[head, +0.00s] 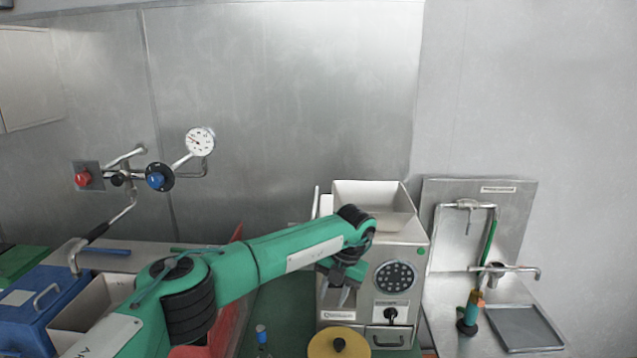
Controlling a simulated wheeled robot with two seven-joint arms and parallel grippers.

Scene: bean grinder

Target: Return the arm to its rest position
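My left arm (295,253), green with dark joints, reaches from the lower left across to the front of the bean grinder. My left gripper (335,292) points down in front of the left part of the grinder's face. Its two grey fingers look apart, with nothing visible between them. The grinder (412,252) is a grey metal box with a hopper on top, a round perforated disc and a black knob. The arm's wrist hides part of its front. My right gripper is not in view.
A yellow round lid (322,345) with a dark knob is below the gripper. A blue-capped bottle (261,335) stands left of it. A red tray (232,320) and a blue box (25,318) lie near the arm. A sink unit with a tap (505,270) is at right.

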